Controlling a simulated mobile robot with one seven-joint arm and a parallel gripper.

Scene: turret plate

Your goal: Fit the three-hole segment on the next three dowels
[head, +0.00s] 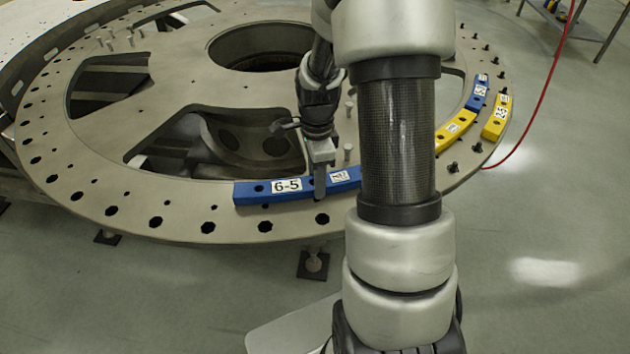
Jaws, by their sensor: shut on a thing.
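My gripper (320,183) is shut on a long blue segment (252,193) labelled 6-5, with its fingers across the middle. The segment lies over the near rim of the large round turret plate (180,208). I cannot tell whether it rests on the plate or is slightly above it. One hole shows near its left end; its right end runs up to my arm, which hides the rim there. Dark dowels stand on the right rim, such as one dowel (452,168) and another dowel (477,148).
A yellow segment (455,131) and a blue segment (477,93) lie on the right rim, with another yellow segment (497,117) outside them. Pale pins (349,151) stand inward. The plate has large openings (110,80). A red cable (548,95) hangs at right.

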